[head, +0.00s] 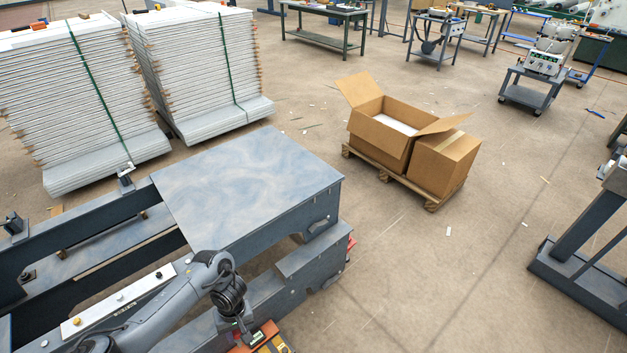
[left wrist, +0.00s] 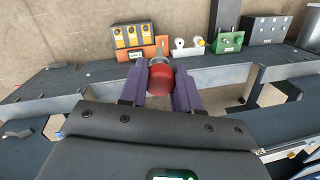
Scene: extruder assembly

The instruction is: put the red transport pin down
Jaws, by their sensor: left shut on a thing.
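The red transport pin (left wrist: 160,78) is between the two purple fingers of my left gripper (left wrist: 160,85) in the left wrist view. The gripper is shut on it. The pin has a rounded red end facing the camera and a grey tip pointing away. In the head view my left arm reaches in from the lower left, and its gripper (head: 240,335) is at the bottom edge, mostly cut off. The pin cannot be made out there. My right gripper is not in view.
In the left wrist view an orange block (left wrist: 138,42), a green block (left wrist: 228,42) and a grey box (left wrist: 268,30) stand on the dark frame beyond the gripper. In the head view a wide flat plate (head: 250,185) covers the frame's far end.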

